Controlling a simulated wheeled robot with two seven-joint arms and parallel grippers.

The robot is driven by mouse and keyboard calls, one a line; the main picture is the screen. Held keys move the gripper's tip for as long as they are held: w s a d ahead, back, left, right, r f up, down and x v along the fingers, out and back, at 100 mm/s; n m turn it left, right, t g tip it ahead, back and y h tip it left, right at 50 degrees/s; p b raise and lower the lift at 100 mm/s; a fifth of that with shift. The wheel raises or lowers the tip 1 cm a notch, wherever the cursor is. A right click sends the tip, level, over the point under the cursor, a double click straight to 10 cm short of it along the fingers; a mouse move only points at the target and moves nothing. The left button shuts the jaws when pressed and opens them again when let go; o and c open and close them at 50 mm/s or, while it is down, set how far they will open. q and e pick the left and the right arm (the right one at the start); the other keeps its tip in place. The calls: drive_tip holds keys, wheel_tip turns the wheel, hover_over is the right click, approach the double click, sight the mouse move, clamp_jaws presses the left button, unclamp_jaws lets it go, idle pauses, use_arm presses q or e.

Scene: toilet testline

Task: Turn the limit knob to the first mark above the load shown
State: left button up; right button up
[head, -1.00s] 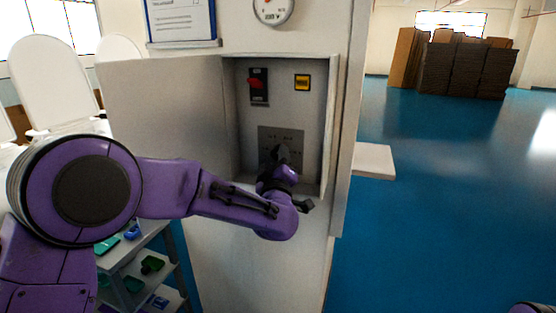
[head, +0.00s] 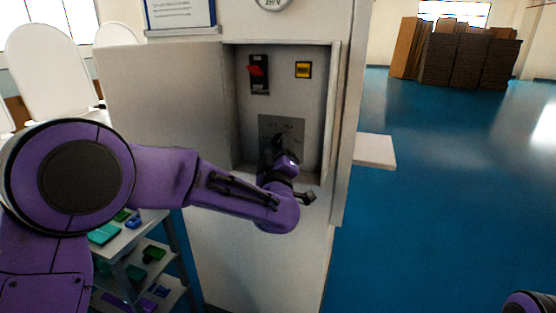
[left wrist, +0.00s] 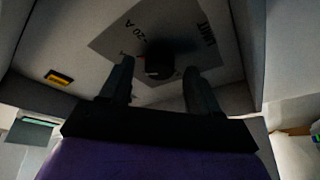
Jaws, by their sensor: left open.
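The limit knob (left wrist: 159,62) is a dark round knob on a grey plate with marks, in the left wrist view. Part of the lettering shows, including "20 A" and "LIMIT"; which mark the knob points to is too dark to tell. In the head view the grey plate (head: 293,127) sits low in the open cabinet, and my gripper hides most of the knob. My left gripper (left wrist: 160,80) is open, with its fingers on either side of the knob; contact cannot be told. A gauge (head: 272,3), cut off at the top edge, hangs above the cabinet; its needle is not visible.
The cabinet door (head: 165,105) stands open to the left. A shelf cart (head: 140,240) with coloured parts stands below. Blue floor lies free at right.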

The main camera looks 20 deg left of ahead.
use_arm(q)
drive_tip(key=b+v, duration=0.2)
drive_tip(key=v, duration=0.7)
drive_tip(key=shift+s+b, duration=0.2)
drive_tip(key=shift+b, duration=0.15)
drive_tip(key=shift+f, duration=0.1)
